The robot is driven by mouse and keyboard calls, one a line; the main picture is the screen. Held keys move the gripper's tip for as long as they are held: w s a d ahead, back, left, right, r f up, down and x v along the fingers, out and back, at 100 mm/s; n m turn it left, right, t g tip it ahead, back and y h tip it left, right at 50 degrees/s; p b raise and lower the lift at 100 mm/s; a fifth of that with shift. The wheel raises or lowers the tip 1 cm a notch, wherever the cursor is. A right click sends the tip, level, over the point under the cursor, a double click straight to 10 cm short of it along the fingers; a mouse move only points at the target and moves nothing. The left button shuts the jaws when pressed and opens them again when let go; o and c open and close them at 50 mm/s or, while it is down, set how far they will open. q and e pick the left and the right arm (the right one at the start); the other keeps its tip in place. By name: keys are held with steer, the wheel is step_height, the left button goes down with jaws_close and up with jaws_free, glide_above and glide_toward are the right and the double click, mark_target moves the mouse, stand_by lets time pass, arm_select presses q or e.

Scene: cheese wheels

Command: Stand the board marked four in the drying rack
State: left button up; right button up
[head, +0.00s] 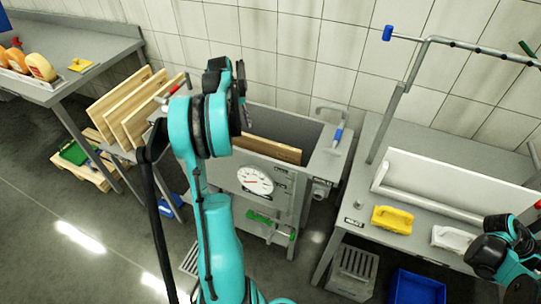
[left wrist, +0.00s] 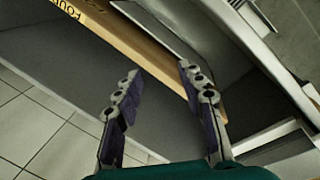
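The board marked four, a pale wooden board, lies in the grey steel basin (head: 312,134). In the head view its edge (head: 268,148) shows along the inside of the basin. In the left wrist view its face (left wrist: 98,28) carries the letters "FOUR", partly cut off by the frame. My left gripper (head: 240,103) is above the basin's left part. In the left wrist view its two fingers (left wrist: 159,72) are apart with nothing held, and the board's edge runs beyond them. Several wooden boards (head: 123,108) stand tilted left of the basin, seemingly in the drying rack, whose frame is mostly hidden.
A round dial (head: 255,181) is on the basin's front. A metal pipe frame (head: 400,85) rises there. A pallet (head: 91,170) lies on the floor at left. My right arm shows at lower right.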

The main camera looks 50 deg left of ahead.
mark_target(252, 137)
arm_select(q)
steer(key=w+n, duration=0.1)
steer(key=n, duration=0.1)
steer(key=w+f+n+g, duration=0.1)
steer(key=n, duration=0.2)
steer(key=w+d+f+n+g, duration=0.1)
steer(key=w+n, duration=0.1)
steer(key=shift+w+f+n+y, duration=0.1)
steer(key=shift+f+n+y, duration=0.05)
steer(key=shift+n+y, duration=0.2)
step_height(252, 137, down, 7)
steer(key=shift+w+r, duration=0.1)
steer(key=shift+r, duration=0.05)
step_height(252, 137, down, 5)
steer(key=shift+w+a+f, duration=0.1)
steer(key=shift+w+a, duration=0.05)
jaws_close()
